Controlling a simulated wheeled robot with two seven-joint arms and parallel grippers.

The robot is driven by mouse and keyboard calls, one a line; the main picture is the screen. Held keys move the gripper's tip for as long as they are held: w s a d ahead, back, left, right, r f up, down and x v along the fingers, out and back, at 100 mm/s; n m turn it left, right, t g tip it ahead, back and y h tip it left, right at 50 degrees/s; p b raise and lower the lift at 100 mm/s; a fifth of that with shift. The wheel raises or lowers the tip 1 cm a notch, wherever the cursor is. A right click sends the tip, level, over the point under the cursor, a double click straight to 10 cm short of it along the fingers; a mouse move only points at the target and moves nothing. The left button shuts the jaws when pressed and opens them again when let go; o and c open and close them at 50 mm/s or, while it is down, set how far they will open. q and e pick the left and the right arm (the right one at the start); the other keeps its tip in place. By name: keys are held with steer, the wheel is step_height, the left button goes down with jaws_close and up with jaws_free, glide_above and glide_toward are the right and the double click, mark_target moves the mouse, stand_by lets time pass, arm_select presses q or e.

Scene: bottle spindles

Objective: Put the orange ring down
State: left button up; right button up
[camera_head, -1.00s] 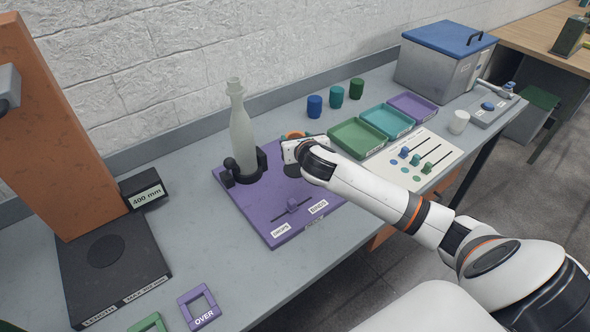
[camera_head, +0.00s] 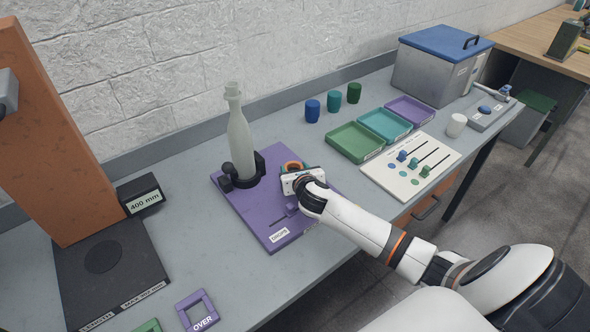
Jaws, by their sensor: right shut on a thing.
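The orange ring (camera_head: 291,166) shows just behind my right gripper (camera_head: 297,174), over the purple board (camera_head: 275,240). The gripper is shut on the ring; its fingers are mostly hidden behind the gripper body. A small teal patch shows beside the ring. I cannot tell whether the ring touches the board. A pale bottle (camera_head: 240,135) stands in a black holder (camera_head: 227,182) on the board, left of the gripper. A purple slider knob (camera_head: 291,208) lies just in front of the gripper. My left gripper is not in view.
Green (camera_head: 355,155), teal (camera_head: 385,136) and purple (camera_head: 430,118) trays lie to the right, with a white slider board (camera_head: 390,187) in front. Blue, teal and green caps stand behind. An orange column (camera_head: 60,150) with a black base stands at left.

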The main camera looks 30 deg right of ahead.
steer(key=o, duration=1)
steer(key=shift+r, duration=0.1)
steer(key=v, duration=1.2)
steer(key=shift+s, duration=0.1)
